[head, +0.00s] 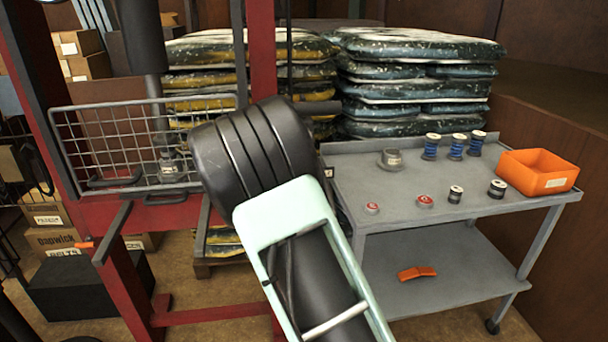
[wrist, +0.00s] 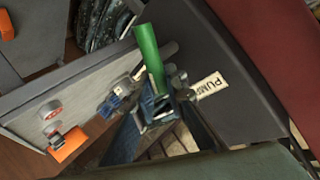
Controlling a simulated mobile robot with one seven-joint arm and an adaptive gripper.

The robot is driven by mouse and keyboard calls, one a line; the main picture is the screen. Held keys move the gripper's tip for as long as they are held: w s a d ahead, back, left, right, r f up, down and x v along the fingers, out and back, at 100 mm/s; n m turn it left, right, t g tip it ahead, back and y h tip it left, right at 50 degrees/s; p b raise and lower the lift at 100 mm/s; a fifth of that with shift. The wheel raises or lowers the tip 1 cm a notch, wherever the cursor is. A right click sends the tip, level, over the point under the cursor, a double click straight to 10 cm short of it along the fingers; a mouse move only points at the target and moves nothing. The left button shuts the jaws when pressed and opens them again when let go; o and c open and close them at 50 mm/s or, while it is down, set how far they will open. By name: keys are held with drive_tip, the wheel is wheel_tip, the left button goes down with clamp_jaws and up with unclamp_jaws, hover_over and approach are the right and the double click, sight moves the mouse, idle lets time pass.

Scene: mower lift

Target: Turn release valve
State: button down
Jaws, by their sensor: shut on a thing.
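In the wrist view, my gripper (wrist: 153,105) is shut on a small part beside a dark box with a PUMP label (wrist: 208,86). The part seems to be the release valve, but my fingers hide most of it, so its turn cannot be told. A green cylindrical handle (wrist: 148,55) rises just beyond the fingers, with dark and metal fittings around its foot. In the head view, my arm covers the middle and hides my gripper and the valve.
A red lift frame (head: 262,50) and wire mesh panel (head: 120,150) stand left of my arm. A grey cart (head: 400,220) at right carries an orange bin (head: 538,170), blue spools (head: 456,147) and small caps. Stacked bags (head: 415,90) fill the back.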

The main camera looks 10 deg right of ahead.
drive_tip(key=shift+d+f+m+g+y+b, duration=0.3)
drive_tip(key=shift+d+m+y+b, duration=0.1)
drive_tip(key=shift+m+y, duration=0.45)
drive_tip(key=m+y+b, duration=0.1)
drive_tip(key=b, duration=0.1)
drive_tip(key=f+m+y+b, duration=0.1)
drive_tip(key=m+y+b, duration=0.1)
drive_tip(key=b, duration=0.1)
drive_tip(key=m+y+b, duration=0.1)
drive_tip(key=y+b, duration=0.1)
drive_tip(key=b, duration=0.1)
drive_tip(key=shift+d+f+m+g, duration=0.3)
drive_tip(key=shift+f+m+g, duration=0.05)
drive_tip(key=shift+f+g, duration=0.05)
drive_tip(key=c, duration=2)
unclamp_jaws()
drive_tip(key=shift+o, duration=0.2)
drive_tip(key=shift+s+r, duration=0.1)
